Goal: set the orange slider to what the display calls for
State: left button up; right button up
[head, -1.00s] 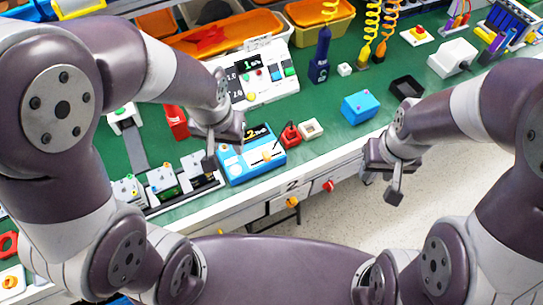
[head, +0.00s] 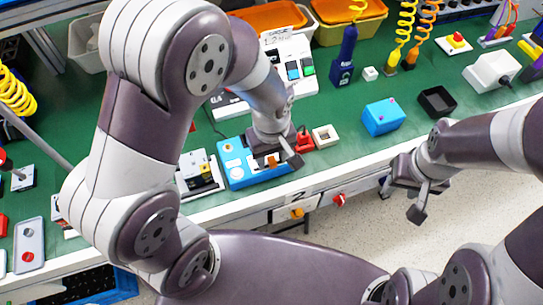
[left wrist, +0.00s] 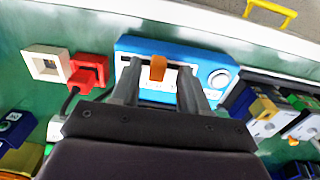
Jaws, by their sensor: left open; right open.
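The blue box (head: 235,172) stands near the table's front edge. Its orange slider (head: 272,160) shows just below my left gripper (head: 277,152). In the left wrist view, the blue box (left wrist: 136,44) has a white slot panel and a round knob, and the orange slider (left wrist: 157,67) stands between the open fingers of my left gripper (left wrist: 160,72). A gap shows on both sides of the slider. My right gripper (head: 418,198) is open and empty, over the floor beyond the table's front edge.
A red plug-like piece (head: 304,140) and a white square socket (head: 325,137) sit close right of the box. A device with a yellow part (head: 205,170) stands left of it. A light blue block (head: 383,117) and a black tray (head: 437,102) lie further right, with clear green mat between.

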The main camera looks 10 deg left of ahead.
pick_arm(q)
jog(key=shift+w+d+f, duration=0.1)
jog(key=shift+w+f, duration=0.05)
jog(key=shift+f, duration=0.05)
grip_shut()
jog(key=w+d, duration=0.1)
jog(key=d+p, duration=0.1)
jog(key=shift+w+d+r, duration=0.15)
jog(key=shift+w+d, duration=0.2)
jog(key=shift+w, duration=0.05)
jog(key=shift+w+d, duration=0.15)
jog(key=shift+d, duration=0.05)
jog(key=shift+a, duration=0.1)
grip_release()
jog(key=shift+d, duration=0.2)
